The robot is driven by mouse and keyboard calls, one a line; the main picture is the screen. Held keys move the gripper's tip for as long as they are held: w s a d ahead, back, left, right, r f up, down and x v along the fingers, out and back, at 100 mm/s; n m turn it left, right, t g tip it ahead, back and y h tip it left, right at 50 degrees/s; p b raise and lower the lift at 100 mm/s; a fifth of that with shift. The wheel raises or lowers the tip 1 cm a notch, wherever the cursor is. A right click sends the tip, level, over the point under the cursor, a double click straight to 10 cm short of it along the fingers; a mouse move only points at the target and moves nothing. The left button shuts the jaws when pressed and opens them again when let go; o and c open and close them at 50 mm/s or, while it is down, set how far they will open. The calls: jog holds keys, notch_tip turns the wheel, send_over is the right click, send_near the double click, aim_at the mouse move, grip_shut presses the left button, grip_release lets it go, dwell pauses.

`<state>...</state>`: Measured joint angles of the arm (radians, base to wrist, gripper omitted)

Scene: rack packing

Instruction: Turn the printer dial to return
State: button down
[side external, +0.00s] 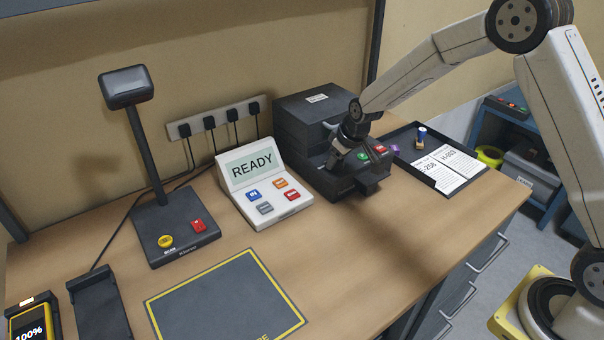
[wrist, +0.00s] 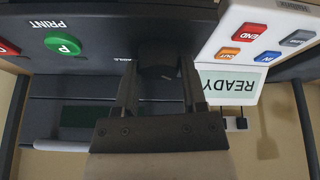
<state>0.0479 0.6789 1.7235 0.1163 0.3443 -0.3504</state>
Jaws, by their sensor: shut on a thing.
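The black printer (side external: 296,122) stands at the back of the bench, with a green button and a red button on its front part. My gripper (side external: 337,160) reaches down to the left part of that front panel. In the wrist view my gripper (wrist: 157,72) has a finger on each side of a small dark dial (wrist: 157,73) and is shut on it. The fingers and shadow cover most of the dial, so its pointer and setting cannot be read. The green print button (wrist: 63,45) is beside it, apart from the fingers.
The console (side external: 262,180) left of the printer reads READY and has coloured buttons. A scanner stand (side external: 182,222) is farther left. A yellow-edged mat (side external: 225,300) is in front.

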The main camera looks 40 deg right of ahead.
jog(key=shift+m, duration=0.6)
jog(key=shift+a+m+h, duration=0.1)
jog(key=shift+m+h, duration=0.8)
jog(key=shift+m, duration=0.8)
jog(key=shift+m+g+h, duration=0.5)
jog(key=shift+m+h, duration=0.2)
jog(key=shift+m, duration=1.3)
jog(key=shift+c, duration=0.7)
grip_release()
jog(key=v, duration=0.7)
jog(key=shift+a+r, duration=0.15)
jog(key=shift+r, duration=0.25)
